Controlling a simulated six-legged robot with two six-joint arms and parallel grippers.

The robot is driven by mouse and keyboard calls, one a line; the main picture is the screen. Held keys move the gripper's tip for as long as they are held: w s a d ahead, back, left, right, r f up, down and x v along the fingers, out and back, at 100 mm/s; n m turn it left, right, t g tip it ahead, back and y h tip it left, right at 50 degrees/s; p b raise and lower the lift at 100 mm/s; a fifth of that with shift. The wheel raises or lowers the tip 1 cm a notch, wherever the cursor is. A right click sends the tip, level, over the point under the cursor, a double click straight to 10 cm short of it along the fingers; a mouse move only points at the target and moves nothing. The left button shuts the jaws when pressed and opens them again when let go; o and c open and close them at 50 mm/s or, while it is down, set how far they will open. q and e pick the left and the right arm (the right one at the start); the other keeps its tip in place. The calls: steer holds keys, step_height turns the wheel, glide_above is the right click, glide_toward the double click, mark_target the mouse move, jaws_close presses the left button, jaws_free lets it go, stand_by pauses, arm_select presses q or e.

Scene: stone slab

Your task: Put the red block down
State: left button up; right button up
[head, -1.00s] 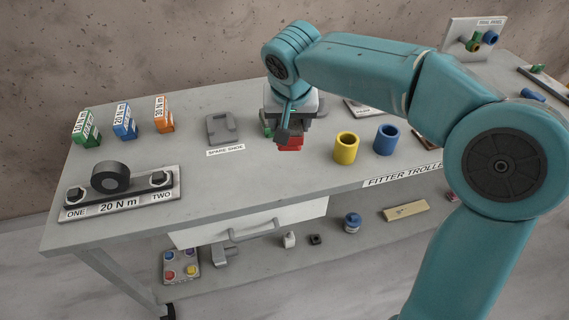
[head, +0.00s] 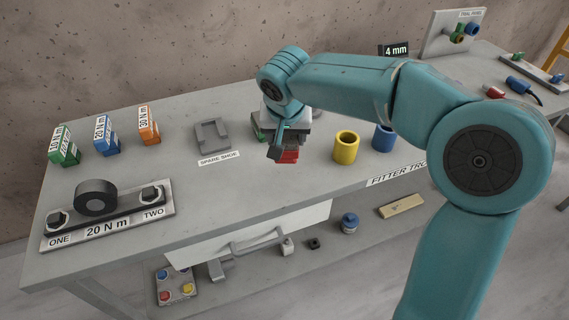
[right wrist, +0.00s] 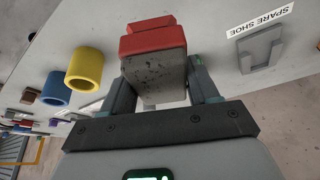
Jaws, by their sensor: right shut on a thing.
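The red block (head: 288,157) is under my right gripper (head: 281,146) in the head view, over the bench top between the spare shoe and the yellow cup. In the right wrist view, a block with a red end (right wrist: 152,40) and a speckled grey body (right wrist: 158,80) sits between the two fingers of my right gripper (right wrist: 160,75). The gripper is shut on it. I cannot tell whether the block touches the bench top. My left gripper is not in view.
The yellow cup (head: 346,147) and blue cup (head: 383,137) stand right of the block. The grey spare shoe (head: 212,135) lies to its left. Bare bench top (head: 225,185) lies in front. A torque plate (head: 108,222) and several torque-labelled blocks are further left.

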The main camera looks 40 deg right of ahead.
step_height(320, 180, down, 4)
steer(key=shift+d, duration=0.15)
step_height(320, 180, down, 4)
steer(key=shift+w+f+b, duration=0.1)
steer(key=shift+b, duration=0.3)
steer(key=o, duration=1.3)
steer(key=shift+c, duration=0.2)
